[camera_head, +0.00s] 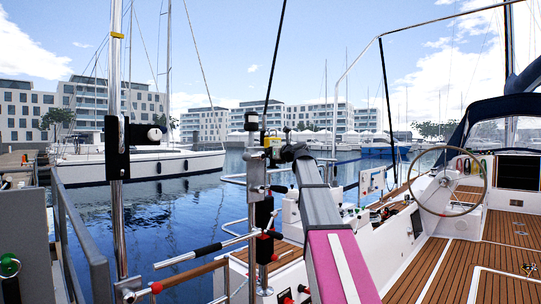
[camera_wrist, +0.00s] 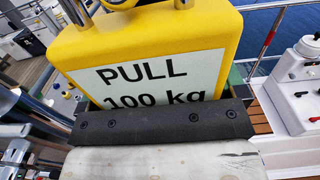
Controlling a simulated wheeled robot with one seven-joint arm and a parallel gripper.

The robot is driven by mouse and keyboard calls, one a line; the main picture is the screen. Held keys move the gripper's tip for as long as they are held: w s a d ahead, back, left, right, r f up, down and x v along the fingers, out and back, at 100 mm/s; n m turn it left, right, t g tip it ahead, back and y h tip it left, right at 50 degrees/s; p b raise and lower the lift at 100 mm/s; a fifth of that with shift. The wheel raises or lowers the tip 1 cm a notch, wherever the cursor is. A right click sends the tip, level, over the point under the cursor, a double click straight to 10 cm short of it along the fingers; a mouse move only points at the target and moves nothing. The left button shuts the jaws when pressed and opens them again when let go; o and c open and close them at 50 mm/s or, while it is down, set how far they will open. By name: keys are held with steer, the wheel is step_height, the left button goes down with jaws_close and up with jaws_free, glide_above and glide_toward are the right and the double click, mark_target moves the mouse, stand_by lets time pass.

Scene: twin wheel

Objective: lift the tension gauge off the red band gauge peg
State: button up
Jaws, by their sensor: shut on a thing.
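The tension gauge (camera_wrist: 150,50) is a yellow case with a pale label reading "PULL 100 kg", filling the upper middle of the wrist view. It has a metal fitting at its top, cut off by the picture edge. My gripper (camera_wrist: 165,120) is shut on the gauge, with a black jaw bar across the lower part of its label. The other jaw is hidden. Whether the gauge still touches a peg is hidden.
In the head view, a tall steel pole (camera_head: 117,230) with a black clamp stands left, and a black-gripped post (camera_head: 264,215) with levers stands beside my arm. A steering wheel (camera_head: 453,182) and wooden deck (camera_head: 425,255) lie right. Water (camera_head: 120,215) lies beyond the rail.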

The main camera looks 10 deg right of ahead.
steer(key=shift+v, duration=1.8)
steer(key=v, duration=0.7)
steer(key=shift+r, duration=0.1)
